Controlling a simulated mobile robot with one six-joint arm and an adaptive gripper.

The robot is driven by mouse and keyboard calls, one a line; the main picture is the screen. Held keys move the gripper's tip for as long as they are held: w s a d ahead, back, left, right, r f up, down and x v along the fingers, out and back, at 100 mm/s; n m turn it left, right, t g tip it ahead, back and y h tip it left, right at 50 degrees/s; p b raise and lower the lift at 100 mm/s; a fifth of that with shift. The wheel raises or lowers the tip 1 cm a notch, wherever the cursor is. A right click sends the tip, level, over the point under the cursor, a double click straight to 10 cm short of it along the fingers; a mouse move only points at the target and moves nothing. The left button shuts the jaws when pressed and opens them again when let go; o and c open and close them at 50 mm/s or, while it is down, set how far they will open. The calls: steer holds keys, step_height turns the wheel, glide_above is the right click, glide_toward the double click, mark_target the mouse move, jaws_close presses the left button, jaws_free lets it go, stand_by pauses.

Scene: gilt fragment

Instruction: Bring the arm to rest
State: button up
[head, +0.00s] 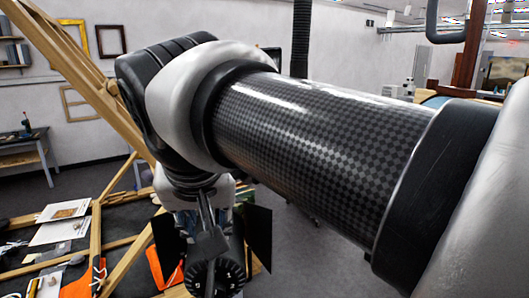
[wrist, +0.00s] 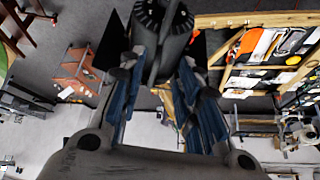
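My arm fills the middle of the head view, a checkered dark tube running from the right edge to a white and black joint at upper left. Below that joint the arm's end hangs down, and my gripper is largely hidden there. In the wrist view my gripper (wrist: 160,78) has its two blue-padded fingers apart, with background showing between them.
A wooden-framed table (head: 122,243) with papers and orange items stands at lower left, close to the arm's end. It also shows in the wrist view (wrist: 232,78). A workbench (head: 25,150) stands at far left. Grey floor (head: 310,240) is open below the arm.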

steer(key=s+d+f+b, duration=0.5)
steer(key=d+f+b, duration=0.2)
steer(key=f, duration=0.7)
steer(key=s+d+f+m+g+b, duration=0.1)
steer(key=s+d+f+b, duration=0.4)
steer(key=f, duration=1)
steer(key=s+d+f+h+b, duration=0.1)
steer(key=s+d+f+b, duration=0.4)
steer(key=d+f+b, duration=0.6)
step_height(320, 180, down, 3)
steer(key=shift+s+f+m+b, duration=0.15)
steer(key=shift+s+m+b, duration=0.15)
steer(key=shift+b, duration=0.4)
steer(key=shift+o, duration=0.5)
